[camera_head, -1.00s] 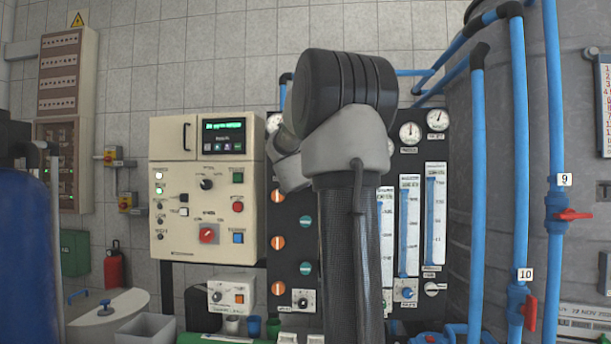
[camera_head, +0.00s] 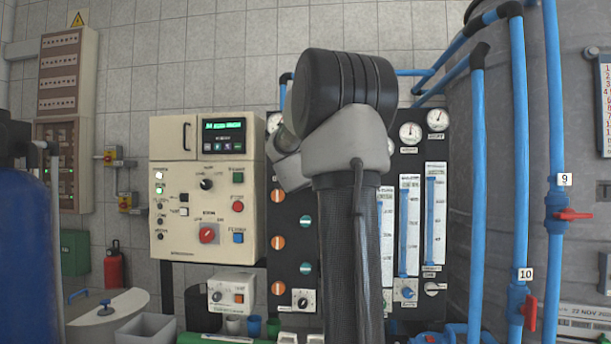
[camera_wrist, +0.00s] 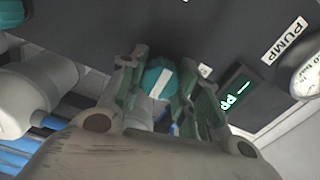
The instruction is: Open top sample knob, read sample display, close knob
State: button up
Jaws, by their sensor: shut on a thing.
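A teal knob (camera_wrist: 158,82) with a white bar across its face shows in the wrist view on a dark panel. My gripper (camera_wrist: 160,90) has its fingers on either side of it and is shut on it. A small dark display (camera_wrist: 240,92) with green characters sits right of the knob, seen at a slant. It shows letters like "PP", but the full reading is not clear. In the head view, the black panel (camera_head: 290,320) carries orange knobs (camera_head: 278,196) and teal knobs (camera_head: 305,221). My arm hides my gripper and the held knob there.
A round gauge (camera_wrist: 305,75) and a "PUMP" label (camera_wrist: 285,40) are near the display. Flow tubes (camera_head: 409,225) line the panel's right side. A cream control box (camera_head: 165,225) stands left of it. Blue pipes (camera_head: 477,190) run at the right. A blue tank (camera_head: 25,250) stands far left.

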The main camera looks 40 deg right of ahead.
jog(key=o, duration=1)
jog(key=shift+o, duration=0.2)
jog(key=v, duration=1.2)
